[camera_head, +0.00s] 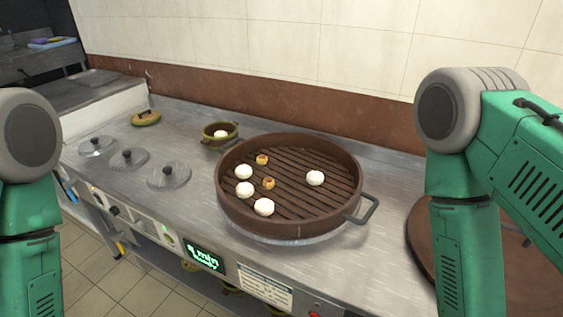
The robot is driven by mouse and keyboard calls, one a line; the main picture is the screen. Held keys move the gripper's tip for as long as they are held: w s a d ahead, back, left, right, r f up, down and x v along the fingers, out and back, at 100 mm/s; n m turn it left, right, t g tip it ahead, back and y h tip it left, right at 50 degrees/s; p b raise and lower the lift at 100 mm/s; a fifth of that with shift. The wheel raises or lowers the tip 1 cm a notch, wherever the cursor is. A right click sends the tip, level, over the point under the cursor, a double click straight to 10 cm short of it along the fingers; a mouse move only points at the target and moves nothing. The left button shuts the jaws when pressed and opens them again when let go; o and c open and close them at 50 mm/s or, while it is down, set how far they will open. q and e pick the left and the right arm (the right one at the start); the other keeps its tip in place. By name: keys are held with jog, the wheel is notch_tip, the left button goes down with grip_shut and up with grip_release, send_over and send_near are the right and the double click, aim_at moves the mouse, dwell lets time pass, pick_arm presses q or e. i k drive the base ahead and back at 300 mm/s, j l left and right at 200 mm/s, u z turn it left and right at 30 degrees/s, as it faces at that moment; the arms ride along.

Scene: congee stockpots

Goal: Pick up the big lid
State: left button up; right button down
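A large brown round piece, which looks like the big lid (421,240), lies on the right end of the steel counter. My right arm covers much of it, and a small dark part shows near its right side. A big round brown steamer (290,222) stands uncovered left of it, with a slatted base and a metal side handle. Several white buns and two small yellowish pieces sit inside. A small olive-and-brown lid (146,118) lies at the back left. Both my arms show at the picture's sides, but neither gripper is in view.
A small olive pot (220,133) holding a white bun stands behind the steamer. Three metal discs with dark knobs (169,176) line the counter's left part. A tiled wall (300,40) closes the back. A lit green display (204,257) is on the front panel.

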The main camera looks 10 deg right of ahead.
aim_at(534, 286)
jog(key=z, duration=0.4)
jog(key=l+z, duration=0.15)
jog(key=z, duration=0.65)
jog(key=l+z, duration=0.1)
jog(key=z, duration=0.35)
jog(key=u, duration=1.5)
jog(key=z, duration=1.5)
jog(key=i+l+u, duration=0.1)
jog(key=l, duration=0.6)
jog(key=l+u, duration=0.1)
jog(key=l, duration=0.65)
jog(key=i, duration=0.05)
